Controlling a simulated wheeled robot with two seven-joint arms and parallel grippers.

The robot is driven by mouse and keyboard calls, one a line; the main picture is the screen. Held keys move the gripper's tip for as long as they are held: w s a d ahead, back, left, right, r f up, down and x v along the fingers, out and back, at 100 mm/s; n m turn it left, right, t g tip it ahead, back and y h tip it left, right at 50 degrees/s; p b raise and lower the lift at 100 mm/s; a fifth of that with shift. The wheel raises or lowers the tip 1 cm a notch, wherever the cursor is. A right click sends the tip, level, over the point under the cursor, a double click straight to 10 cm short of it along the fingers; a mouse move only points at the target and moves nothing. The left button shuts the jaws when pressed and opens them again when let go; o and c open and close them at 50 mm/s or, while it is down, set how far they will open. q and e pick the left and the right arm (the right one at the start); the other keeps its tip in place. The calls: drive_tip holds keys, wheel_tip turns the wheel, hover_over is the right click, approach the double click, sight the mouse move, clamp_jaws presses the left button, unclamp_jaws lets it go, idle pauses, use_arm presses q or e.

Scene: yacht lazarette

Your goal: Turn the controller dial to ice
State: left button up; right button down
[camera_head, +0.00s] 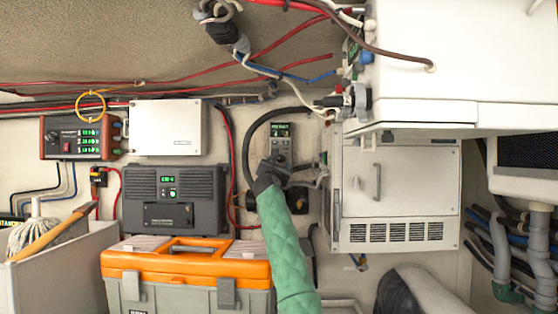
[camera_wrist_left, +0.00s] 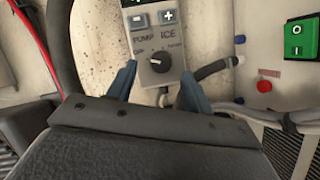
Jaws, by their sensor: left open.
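The controller (camera_head: 281,138) is a narrow grey panel with a green display, mounted on the back wall in the head view. In the left wrist view the controller (camera_wrist_left: 145,40) shows minus and plus buttons and the words PUMP and ICE. Its black round dial (camera_wrist_left: 158,62) sits below them, with a white mark that seems to point left; the small labels beside it are too small to read. My left gripper (camera_head: 275,168) is open just below the controller. In the wrist view its blue-grey fingers (camera_wrist_left: 158,85) stand either side of the panel's lower end, and nothing is between them.
A white cabinet (camera_head: 390,190) with a handle stands close right of the controller. A dark grey power unit (camera_head: 174,198) is at left, above an orange-lidded toolbox (camera_head: 187,258). A black cable (camera_head: 247,145) loops beside the controller. A green switch (camera_wrist_left: 296,38) is at right.

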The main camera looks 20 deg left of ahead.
sight(280, 160)
use_arm(q)
drive_tip(key=shift+w+r, duration=0.15)
drive_tip(key=shift+w, duration=0.55)
drive_tip(key=shift+p+x, duration=0.35)
drive_tip(key=shift+x, duration=0.4)
use_arm(e)
drive_tip(key=shift+w+d+f, duration=0.15)
drive_tip(key=shift+w+f, duration=0.15)
drive_tip(key=shift+f, duration=0.5)
use_arm(q)
drive_tip(key=c, duration=1)
